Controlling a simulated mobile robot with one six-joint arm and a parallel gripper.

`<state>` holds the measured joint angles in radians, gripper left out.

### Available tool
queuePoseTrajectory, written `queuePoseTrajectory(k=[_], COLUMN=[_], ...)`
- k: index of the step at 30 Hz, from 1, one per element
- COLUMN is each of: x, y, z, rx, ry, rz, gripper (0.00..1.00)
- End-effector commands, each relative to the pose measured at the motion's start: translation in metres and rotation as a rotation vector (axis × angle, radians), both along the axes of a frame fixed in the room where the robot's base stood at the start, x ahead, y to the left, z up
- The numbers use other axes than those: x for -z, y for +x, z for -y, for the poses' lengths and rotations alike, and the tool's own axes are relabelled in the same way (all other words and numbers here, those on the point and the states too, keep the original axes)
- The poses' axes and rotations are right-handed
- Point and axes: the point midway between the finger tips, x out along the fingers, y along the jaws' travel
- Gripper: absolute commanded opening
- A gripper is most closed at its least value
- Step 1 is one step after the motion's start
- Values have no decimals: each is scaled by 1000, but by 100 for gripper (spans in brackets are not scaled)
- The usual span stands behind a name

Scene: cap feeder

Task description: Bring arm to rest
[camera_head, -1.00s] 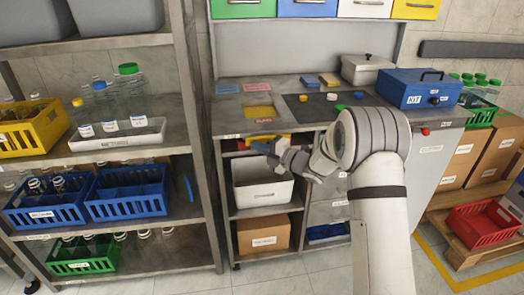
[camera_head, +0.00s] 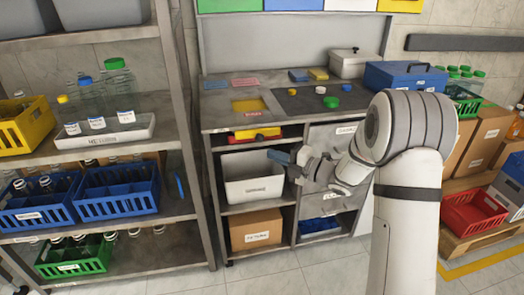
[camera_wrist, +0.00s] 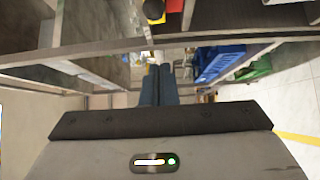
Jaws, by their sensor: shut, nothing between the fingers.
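My gripper (camera_head: 277,157) shows in the head view in front of the workbench's lower shelves, pointing left, close in the picture to a white bin (camera_head: 252,189). I cannot tell how far apart they are. In the wrist view my gripper (camera_wrist: 158,72) has its blue fingers together with nothing between them. My arm is folded, with its elbow at the right of the head view.
The workbench (camera_head: 385,108) carries loose caps, coloured cards and a blue case (camera_head: 404,76). A shelf rack (camera_head: 186,150) with bottles and blue crates stands at the left. A red crate (camera_head: 474,212) sits at the right. The floor ahead is clear.

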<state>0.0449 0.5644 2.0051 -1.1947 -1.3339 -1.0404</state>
Motion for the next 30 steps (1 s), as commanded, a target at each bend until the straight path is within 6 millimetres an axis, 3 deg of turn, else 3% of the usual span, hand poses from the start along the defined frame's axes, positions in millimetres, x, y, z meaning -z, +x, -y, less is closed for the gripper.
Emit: queuePoseTrajectory(k=[14,17,20,25,30], x=[0,-9,-30,-84,-129], y=[-5,-3,5,15,-6], z=[8,10,19,59,113], rx=[-1,27,126,448,806], ry=[0,-8,-30,-44,32], rz=[0,-15,-70,-271,-531], gripper=[0,0,0,0,0])
